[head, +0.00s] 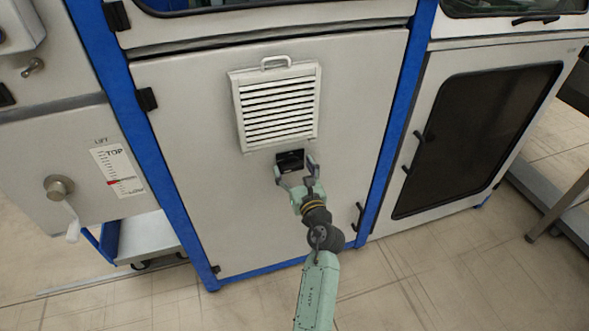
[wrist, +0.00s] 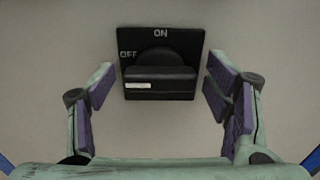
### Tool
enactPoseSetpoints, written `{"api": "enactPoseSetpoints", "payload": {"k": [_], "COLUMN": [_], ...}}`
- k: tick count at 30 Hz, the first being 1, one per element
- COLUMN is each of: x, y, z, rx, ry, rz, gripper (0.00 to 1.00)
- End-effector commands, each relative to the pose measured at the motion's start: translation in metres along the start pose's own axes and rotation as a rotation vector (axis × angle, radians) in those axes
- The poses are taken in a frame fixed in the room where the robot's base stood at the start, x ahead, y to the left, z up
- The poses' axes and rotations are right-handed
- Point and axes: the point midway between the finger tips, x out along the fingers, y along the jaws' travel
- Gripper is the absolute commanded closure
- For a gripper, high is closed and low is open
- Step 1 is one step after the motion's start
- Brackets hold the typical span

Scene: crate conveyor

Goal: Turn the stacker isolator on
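The stacker isolator is a black square plate (wrist: 189,42) with a rotary handle (wrist: 170,78) on the pale cabinet panel. In the head view the isolator (head: 291,159) sits just below the louvred vent. ON is printed at the top of its plate and OFF at the left. The handle bar lies horizontal, with a white mark at its left end on the OFF side. My gripper (head: 296,170) is open in front of the isolator. In the wrist view its two fingers stand left and right of the handle, apart from it, with nothing between them gripped.
A white louvred vent (head: 278,106) with a top handle is right above the isolator. Blue frame posts (head: 394,115) flank the panel. At the left is a lift crank (head: 60,190) beside a scale; at the right is a dark-windowed door (head: 475,140). The panel around the isolator is clear.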

Motion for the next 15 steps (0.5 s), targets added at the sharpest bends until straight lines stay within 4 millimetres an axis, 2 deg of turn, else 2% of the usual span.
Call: {"api": "enactPoseSetpoints", "payload": {"k": [2,15], "x": [-0.0002,-0.0003], "y": [0.0000,-0.0001], "z": [0.0000,0.0001], "rx": [0.000,0.000], "ry": [0.000,0.000], "rz": [0.000,0.000], "gripper": [0.36,0.66]}}
